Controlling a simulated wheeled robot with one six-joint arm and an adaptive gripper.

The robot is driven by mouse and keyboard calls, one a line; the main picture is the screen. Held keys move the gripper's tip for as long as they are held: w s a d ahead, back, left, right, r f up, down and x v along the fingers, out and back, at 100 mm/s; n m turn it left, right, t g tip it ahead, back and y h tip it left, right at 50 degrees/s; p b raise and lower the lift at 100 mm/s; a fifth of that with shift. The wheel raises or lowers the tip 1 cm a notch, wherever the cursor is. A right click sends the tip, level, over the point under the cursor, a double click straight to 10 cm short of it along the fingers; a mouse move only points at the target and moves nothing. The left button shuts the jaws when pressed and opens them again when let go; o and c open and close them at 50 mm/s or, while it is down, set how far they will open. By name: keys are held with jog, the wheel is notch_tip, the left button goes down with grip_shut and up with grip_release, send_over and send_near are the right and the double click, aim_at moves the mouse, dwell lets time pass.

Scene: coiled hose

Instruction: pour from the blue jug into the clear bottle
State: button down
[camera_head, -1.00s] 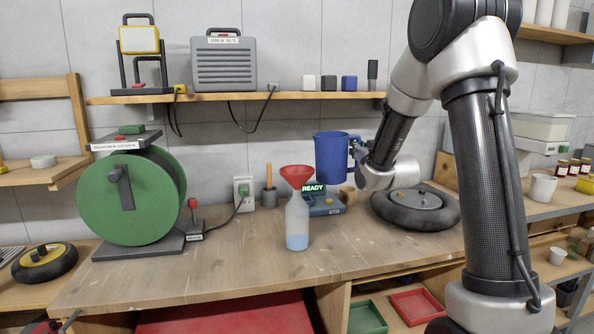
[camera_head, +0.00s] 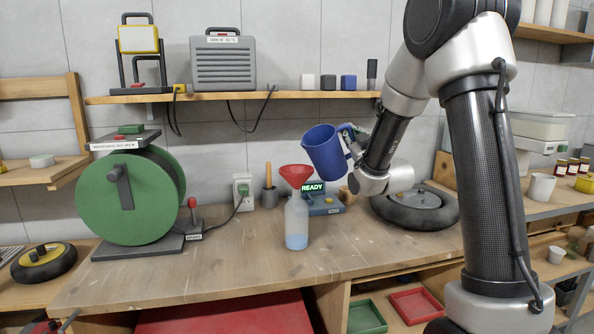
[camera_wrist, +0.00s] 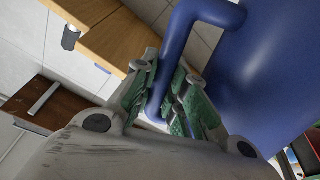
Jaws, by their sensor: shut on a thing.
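The blue jug (camera_head: 325,153) is held in the air above the bench, tilted with its mouth toward the left. It fills the right of the wrist view (camera_wrist: 270,75). My gripper (camera_head: 352,145) is shut on the jug's handle; the wrist view shows its green-padded fingers (camera_wrist: 168,100) on both sides of the handle. The clear bottle (camera_head: 297,222) stands upright on the bench with some blue liquid in its bottom. A red funnel (camera_head: 296,174) sits in its neck, below and left of the jug. I see no stream between them. The jug's inside is hidden.
A device with a READY display (camera_head: 318,200) stands behind the bottle. A black ring-shaped thing (camera_head: 415,208) lies on the bench to the right. A green hose reel (camera_head: 130,200) stands left. The bench front (camera_head: 210,275) is clear.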

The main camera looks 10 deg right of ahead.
aim_at(343, 126)
jog(key=shift+s+a+r+n, duration=0.15)
jog(key=shift+a+r+n, duration=0.1)
jog(key=shift+n, duration=0.15)
jog(key=shift+s+a+r+n+t, duration=0.15)
jog(key=shift+a+n+t, duration=0.15)
jog(key=shift+n, duration=0.1)
jog(key=shift+s+a+r+n+t+y+p, duration=0.2)
jog(key=shift+a+r+n+y, duration=0.2)
jog(key=shift+r+n, duration=0.3)
jog(key=shift+s+a+r+n+t+y+p, duration=0.15)
jog(key=shift+a+r+n+t+y+p, duration=0.1)
jog(key=shift+r+n+y, duration=0.4)
jog(key=shift+s+a+r+n+t+y+p, duration=0.15)
jog(key=shift+s+a+r+n+y, duration=0.2)
jog(key=shift+n, duration=0.5)
dwell(1.7)
jog(key=shift+a+r+n+y, duration=0.15)
jog(key=shift+a+n+y, duration=0.2)
jog(key=shift+n, duration=0.25)
dwell(1.9)
